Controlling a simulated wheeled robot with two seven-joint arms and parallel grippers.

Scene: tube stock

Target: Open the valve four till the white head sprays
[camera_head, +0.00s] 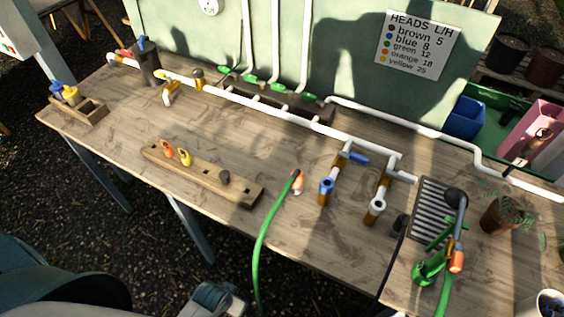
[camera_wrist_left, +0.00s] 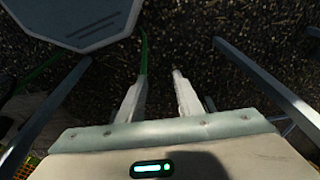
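The white head (camera_head: 376,206) hangs at the front end of a brown-banded pipe branch on the wooden table, right of centre in the head view. No water shows at it. A blue head (camera_head: 326,187) hangs on the branch to its left, and a blue lever (camera_head: 357,157) sits behind between them. Several green valve handles (camera_head: 248,78) line the back pipe; I cannot read any valve number. My left gripper (camera_wrist_left: 160,76) is open and empty in the left wrist view, pointing down over dark gravel, away from the valves. My right gripper is not in view.
A wooden block (camera_head: 205,177) with orange and yellow heads lies in front. A green hose (camera_head: 259,255) hangs over the front edge. A black drain grate (camera_head: 436,205), green sprayer (camera_head: 430,268) and potted plant (camera_head: 500,217) crowd the right. A sign (camera_head: 418,45) lists coloured heads.

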